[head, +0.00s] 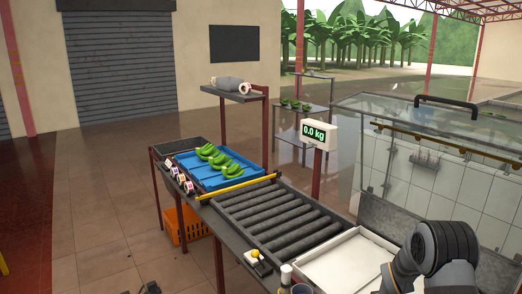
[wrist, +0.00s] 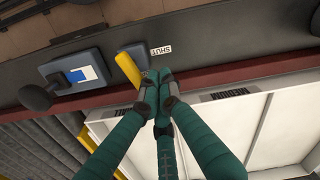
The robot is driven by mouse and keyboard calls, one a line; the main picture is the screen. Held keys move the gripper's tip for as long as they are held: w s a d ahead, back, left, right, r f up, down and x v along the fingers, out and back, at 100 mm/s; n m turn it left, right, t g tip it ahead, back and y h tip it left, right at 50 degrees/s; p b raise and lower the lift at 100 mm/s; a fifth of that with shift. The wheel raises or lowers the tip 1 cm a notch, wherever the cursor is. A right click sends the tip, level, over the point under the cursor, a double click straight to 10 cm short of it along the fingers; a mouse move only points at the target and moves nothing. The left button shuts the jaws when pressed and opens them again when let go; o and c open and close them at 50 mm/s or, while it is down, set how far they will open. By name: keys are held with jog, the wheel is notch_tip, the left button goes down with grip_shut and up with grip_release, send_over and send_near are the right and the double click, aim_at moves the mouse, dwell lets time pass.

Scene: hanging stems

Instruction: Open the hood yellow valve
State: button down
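The yellow valve handle (wrist: 127,68) is in the wrist view, on a blue-grey base set on a dark panel. A white label reading "SHUT" (wrist: 161,50) is just to its right. The handle slants down and right, and its lower end meets the left fingertip in the picture; I cannot tell whether they touch. In the head view, a small yellow handle (head: 255,254) shows at the bench's front edge; my gripper is out of view there.
A blue-grey box with a black knob (wrist: 36,97) stands left of the valve. A white tray (wrist: 255,125) lies below right. The head view shows rollers (head: 285,215), a blue crate of green bananas (head: 185,163), a scale display (head: 314,133) and a glass-sided tank (head: 440,165).

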jog(key=shift+f, duration=0.15)
jog(key=shift+f+b, duration=0.95)
jog(key=shift+b, duration=0.1)
jog(key=shift+d, duration=0.1)
jog(key=shift+s+d, duration=0.3)
jog(key=shift+d, duration=0.1)
jog(key=shift+w+a, duration=0.1)
jog(key=shift+w+a+r, duration=0.1)
jog(key=shift+w+a, duration=0.1)
jog(key=shift+w, duration=0.15)
notch_tip(320, 180, up, 9)
jog(key=p, duration=0.6)
